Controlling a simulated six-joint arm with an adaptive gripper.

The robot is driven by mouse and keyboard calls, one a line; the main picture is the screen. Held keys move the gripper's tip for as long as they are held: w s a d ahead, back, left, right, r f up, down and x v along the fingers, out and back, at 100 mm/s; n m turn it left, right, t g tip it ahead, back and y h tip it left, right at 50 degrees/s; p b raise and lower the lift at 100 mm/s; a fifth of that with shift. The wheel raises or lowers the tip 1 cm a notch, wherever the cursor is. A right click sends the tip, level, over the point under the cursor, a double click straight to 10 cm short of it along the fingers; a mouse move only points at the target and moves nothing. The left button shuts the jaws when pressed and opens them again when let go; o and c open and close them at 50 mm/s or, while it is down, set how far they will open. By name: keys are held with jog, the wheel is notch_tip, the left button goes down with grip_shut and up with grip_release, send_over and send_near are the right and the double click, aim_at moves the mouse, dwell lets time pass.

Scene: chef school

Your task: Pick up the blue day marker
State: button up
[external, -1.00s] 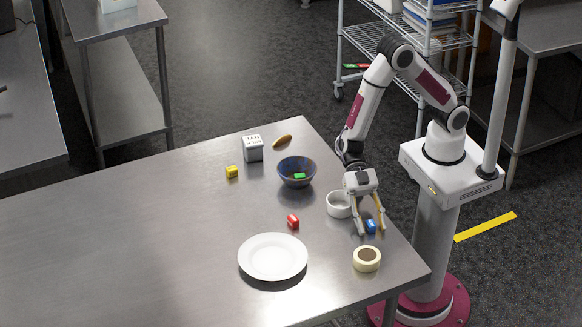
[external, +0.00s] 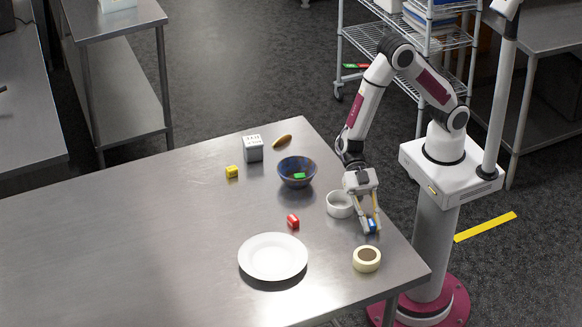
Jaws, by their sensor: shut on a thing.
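The blue day marker (external: 372,225) is a small blue block with a pale patch, near the right edge of the steel table. My gripper (external: 371,228) points down over it, with its two fingers closed against its sides. The fingers hide part of the marker. The marker is at or very near the table top; I cannot tell whether it touches.
A white ramekin (external: 335,208) stands close left of my gripper, and a tape roll (external: 367,265) lies in front.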

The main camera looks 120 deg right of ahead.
aim_at(371, 223)
jog(key=shift+r, duration=4.95)
